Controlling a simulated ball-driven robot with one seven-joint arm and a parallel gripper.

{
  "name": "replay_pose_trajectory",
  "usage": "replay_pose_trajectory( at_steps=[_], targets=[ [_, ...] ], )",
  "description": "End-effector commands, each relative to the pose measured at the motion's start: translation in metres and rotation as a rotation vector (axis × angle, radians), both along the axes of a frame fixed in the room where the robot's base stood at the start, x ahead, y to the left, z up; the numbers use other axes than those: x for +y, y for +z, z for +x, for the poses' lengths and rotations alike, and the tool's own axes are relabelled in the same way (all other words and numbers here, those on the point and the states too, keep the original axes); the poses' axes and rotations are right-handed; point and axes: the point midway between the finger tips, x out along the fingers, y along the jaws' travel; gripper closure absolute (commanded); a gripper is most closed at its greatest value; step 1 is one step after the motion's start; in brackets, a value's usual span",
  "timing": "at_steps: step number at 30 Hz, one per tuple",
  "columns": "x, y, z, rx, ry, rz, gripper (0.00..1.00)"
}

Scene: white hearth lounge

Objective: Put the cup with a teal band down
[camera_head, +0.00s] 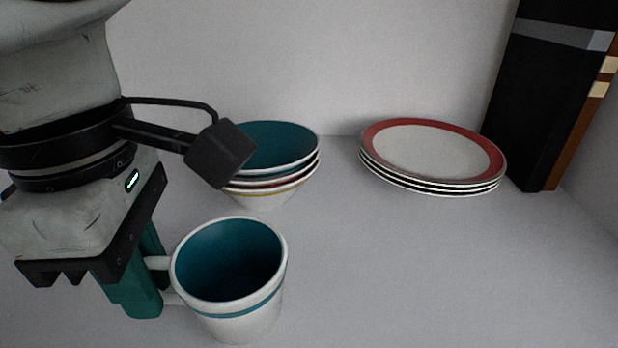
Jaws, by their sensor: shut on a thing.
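The cup with a teal band (243,323) is white outside and teal inside, with a teal stripe below its rim. It stands nearly upright in the lower middle-left of the head view, its mouth facing up and its handle on the left. My gripper (150,285) comes down from the upper left, with teal fingers shut on the handle side of the cup. The fingers partly hide the handle. The cup's base is near the bottom of the picture, and I cannot tell whether it touches the white surface (375,270).
A stack of bowls (275,148), teal inside on top, stands just behind the cup. A stack of plates (433,150) with a red rim lies at the back right. Dark books (545,95) stand at the right. The surface right of the cup is clear.

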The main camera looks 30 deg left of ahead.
Motion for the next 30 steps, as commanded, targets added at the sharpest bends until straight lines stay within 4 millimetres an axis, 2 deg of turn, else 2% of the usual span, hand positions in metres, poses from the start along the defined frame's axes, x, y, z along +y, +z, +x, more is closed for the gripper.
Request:
replay_pose_trajectory(
  at_steps=[1,9,20,30],
  targets=[
    [0.0,-0.002,0.0,0.0,0.0,0.0,0.84],
    [0.0,-0.001,0.0,0.0,0.0,0.0,0.6],
    [0.0,0.007,0.0,-0.001,0.001,0.002,0.6],
    [0.0,0.06,0.0,-0.001,0.001,0.002,0.6]
  ],
)
